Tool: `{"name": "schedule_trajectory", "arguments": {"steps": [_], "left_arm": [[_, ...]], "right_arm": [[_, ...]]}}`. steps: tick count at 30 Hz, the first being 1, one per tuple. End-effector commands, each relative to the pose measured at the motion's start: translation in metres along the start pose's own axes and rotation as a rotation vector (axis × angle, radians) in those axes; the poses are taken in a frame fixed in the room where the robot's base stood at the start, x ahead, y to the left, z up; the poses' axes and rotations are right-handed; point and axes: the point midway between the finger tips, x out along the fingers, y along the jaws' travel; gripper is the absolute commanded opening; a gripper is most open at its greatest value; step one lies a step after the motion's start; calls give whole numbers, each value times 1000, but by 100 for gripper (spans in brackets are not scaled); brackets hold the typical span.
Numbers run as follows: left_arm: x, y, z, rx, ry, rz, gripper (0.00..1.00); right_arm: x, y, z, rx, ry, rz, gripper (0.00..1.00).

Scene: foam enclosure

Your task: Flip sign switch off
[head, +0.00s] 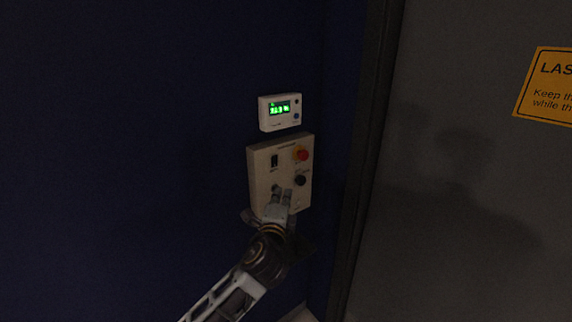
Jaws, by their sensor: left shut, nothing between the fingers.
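A beige control box (262,160) is fixed to the dark blue wall. On it are a black rocker switch (274,161) at upper left, a red button on a yellow base (301,154) at upper right and a black knob (300,180) at right. The labels are too small to read, so I cannot tell which control is the sign switch. My left gripper (281,192) is shut and empty, with its fingertips in front of the lower part of the box. It hides part of the lower left controls. I cannot tell if it touches. My right gripper is not in view.
A small white unit with a lit green display (280,111) sits on the wall just above the box. To the right is a dark door frame (366,160) and a grey door (460,190) with a yellow-orange laser warning sign (545,88). The scene is dim.

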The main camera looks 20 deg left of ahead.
Motion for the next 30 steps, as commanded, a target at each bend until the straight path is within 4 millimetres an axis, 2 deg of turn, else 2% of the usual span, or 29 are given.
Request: {"name": "schedule_trajectory", "arguments": {"steps": [3, 6, 20, 30], "left_arm": [[-6, -17, 1, 9, -5, -26, 0], [-8, -23, 2, 13, -7, -35, 0], [-6, -24, 2, 13, -7, -36, 0], [16, -25, 2, 13, -7, -36, 0]], "right_arm": [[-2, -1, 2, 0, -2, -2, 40], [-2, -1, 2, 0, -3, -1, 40], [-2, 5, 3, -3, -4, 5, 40], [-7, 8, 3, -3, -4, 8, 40]]}}
